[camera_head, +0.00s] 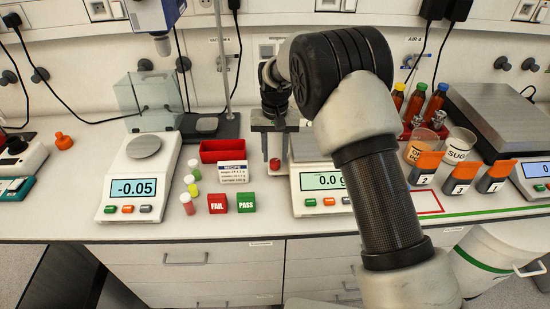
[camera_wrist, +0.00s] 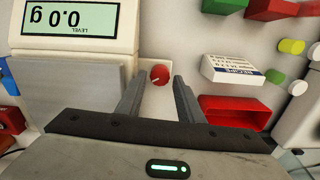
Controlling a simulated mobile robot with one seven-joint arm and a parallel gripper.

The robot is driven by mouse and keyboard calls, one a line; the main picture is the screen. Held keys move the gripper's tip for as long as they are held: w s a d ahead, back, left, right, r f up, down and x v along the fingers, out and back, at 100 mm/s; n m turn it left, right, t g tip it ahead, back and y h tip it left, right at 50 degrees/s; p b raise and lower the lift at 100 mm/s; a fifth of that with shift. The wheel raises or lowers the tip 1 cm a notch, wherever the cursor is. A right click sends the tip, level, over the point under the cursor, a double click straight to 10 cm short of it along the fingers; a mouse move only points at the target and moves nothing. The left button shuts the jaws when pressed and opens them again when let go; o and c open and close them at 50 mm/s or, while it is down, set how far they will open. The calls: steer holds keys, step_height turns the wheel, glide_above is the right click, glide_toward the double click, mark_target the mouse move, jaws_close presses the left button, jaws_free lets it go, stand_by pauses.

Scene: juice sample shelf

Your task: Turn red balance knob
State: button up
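The red balance knob (camera_wrist: 160,75) is a small round knob with a pale line across its face. It shows between my fingertips in the wrist view, just left of the balance reading 0.0 g (camera_head: 309,205) in the head view, where the knob (camera_head: 274,163) is also visible. My gripper (camera_wrist: 160,80) is open, one finger on each side of the knob with small visible gaps. In the head view my gripper (camera_head: 274,148) points down above the counter and my arm hides part of the balance. The balance display (camera_wrist: 75,22) appears upside down in the wrist view.
A red tray (camera_head: 222,150), recipe card (camera_head: 233,172), and FAIL (camera_head: 217,203) and PASS (camera_head: 246,202) blocks lie left of the knob. Another balance (camera_head: 140,185) reads -0.05.

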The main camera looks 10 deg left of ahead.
steer(key=shift+f, duration=1.2)
steer(key=c, duration=0.8)
steer(key=shift+n, duration=0.4)
steer(key=n+b, duration=0.1)
steer(key=n, duration=0.2)
steer(key=shift+n, duration=0.3)
steer(key=shift+r+n+b, duration=0.1)
steer(key=shift+n+b, duration=0.25)
steer(key=shift+n, duration=1.75)
